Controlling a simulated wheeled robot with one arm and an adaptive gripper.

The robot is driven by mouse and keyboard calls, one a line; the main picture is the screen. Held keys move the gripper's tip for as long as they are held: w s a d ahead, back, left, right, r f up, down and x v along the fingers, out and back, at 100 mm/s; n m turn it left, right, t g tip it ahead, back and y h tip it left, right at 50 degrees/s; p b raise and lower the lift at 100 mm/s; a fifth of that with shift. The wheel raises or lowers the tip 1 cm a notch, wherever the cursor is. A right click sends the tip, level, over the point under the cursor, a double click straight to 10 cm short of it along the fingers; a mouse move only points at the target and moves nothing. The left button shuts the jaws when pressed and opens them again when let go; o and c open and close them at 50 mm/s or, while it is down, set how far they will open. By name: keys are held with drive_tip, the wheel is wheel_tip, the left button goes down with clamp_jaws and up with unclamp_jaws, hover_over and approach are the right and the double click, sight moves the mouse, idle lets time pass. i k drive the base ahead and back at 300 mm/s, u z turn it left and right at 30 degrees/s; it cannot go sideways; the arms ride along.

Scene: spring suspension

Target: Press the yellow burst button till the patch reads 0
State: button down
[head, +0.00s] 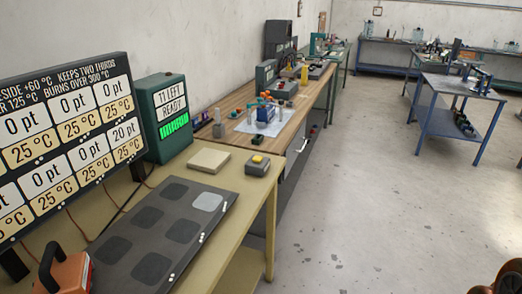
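The yellow burst button (258,157) sits on a small grey box (257,168) near the right edge of the yellowish table. A dark mat (172,192) carries several grey patches; one (207,201) at its far right is paler than the others. The black board (66,140) at left shows 20 pt in its lower right cell (123,132). The other readable cells show 0 pt, and the temperatures read 25 °C. A green box (163,117) reads "11 LEFT" and "READY" above a green bar. My gripper is not in view.
A flat beige block (209,160) lies left of the button box. An orange device with a black handle (66,272) stands at the near left. A wooden bench (262,125) with tools continues beyond. The floor (350,190) to the right is open.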

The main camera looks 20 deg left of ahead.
sight(256, 158)
drive_tip(key=u, duration=0.55)
drive_tip(key=i, duration=0.75)
drive_tip(key=u, duration=1.1)
drive_tip(key=i, duration=0.25)
drive_tip(key=u, duration=0.25)
